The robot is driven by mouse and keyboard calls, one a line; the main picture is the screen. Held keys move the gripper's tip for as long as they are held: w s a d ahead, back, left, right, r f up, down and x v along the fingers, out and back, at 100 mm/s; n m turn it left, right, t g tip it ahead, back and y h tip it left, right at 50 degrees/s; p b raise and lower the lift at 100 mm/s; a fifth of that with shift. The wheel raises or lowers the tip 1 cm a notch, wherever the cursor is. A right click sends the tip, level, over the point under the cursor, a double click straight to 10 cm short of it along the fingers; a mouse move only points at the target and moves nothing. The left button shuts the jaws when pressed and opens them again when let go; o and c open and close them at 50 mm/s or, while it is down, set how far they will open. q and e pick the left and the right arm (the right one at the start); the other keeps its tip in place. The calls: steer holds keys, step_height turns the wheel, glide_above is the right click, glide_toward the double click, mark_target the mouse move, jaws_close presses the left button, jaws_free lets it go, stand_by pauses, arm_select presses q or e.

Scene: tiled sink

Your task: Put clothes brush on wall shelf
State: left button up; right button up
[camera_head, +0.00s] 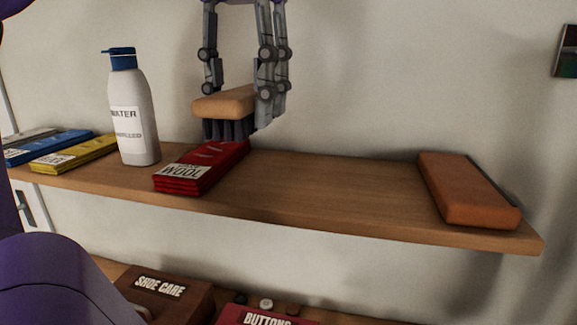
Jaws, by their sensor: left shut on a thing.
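The clothes brush (228,104) has a light wooden back and dark bristles pointing down. My left gripper (240,95) comes down from the top of the head view and is shut on it. The brush is over the red wool packet (215,162) on the wall shelf (315,190). I cannot tell whether the bristles touch the packet or hang just above it. The gripper's fingers hide part of the brush's right end. My right gripper is not in view.
A white water bottle (138,120) with a blue cap stands left of the packet. Yellow (75,154) and blue (50,146) packets lie further left. An orange-brown block (465,190) lies at the right end. The shelf's middle is clear. Shoe care (160,298) and buttons (262,317) boxes are below.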

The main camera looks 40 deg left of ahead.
arm_select(q)
glide_above(280, 181)
steer(key=f, duration=0.6)
steer(key=shift+s+f, duration=0.1)
steer(key=shift+s, duration=0.25)
steer(key=f, duration=0.3)
steer(key=shift+w, duration=0.4)
steer(key=shift+f, duration=0.5)
steer(key=shift+f, duration=0.2)
steer(key=o, duration=1.2)
steer(key=shift+r, duration=0.15)
step_height(280, 181, up, 12)
steer(key=shift+r+b, duration=0.1)
steer(key=shift+b, duration=0.35)
